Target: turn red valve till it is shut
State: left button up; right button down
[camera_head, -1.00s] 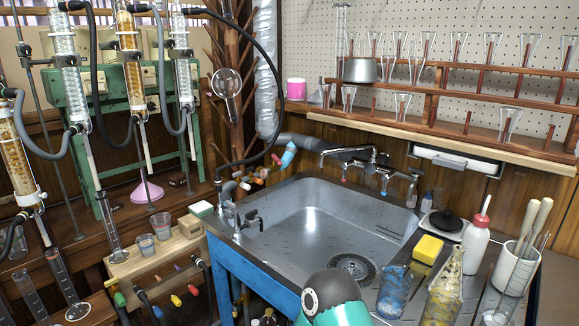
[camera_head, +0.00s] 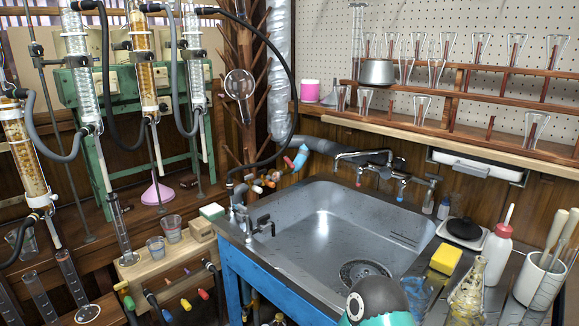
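Several small coloured valve handles sit on black hoses under the wooden bench block at the lower left. One of them is a red valve handle (camera_head: 204,294), beside a yellow one. More small red and orange handles (camera_head: 268,182) sit on pipework behind the sink's left rear corner. I cannot tell which of these red handles the task names, nor whether any is open or shut. Neither gripper is in view. Only a black, grey and teal part of my own arm shows at the bottom, in front of the sink, away from the valves.
The metal sink (camera_head: 320,235) on a blue frame fills the middle, with taps (camera_head: 375,168) behind it. Glass columns and hoses stand at the left. A white squeeze bottle (camera_head: 496,255), yellow sponge (camera_head: 445,260) and pot (camera_head: 533,285) of tools crowd the right counter.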

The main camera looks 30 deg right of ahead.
aim_at(291, 164)
jog(key=i, duration=0.9)
jog(key=u, duration=0.05)
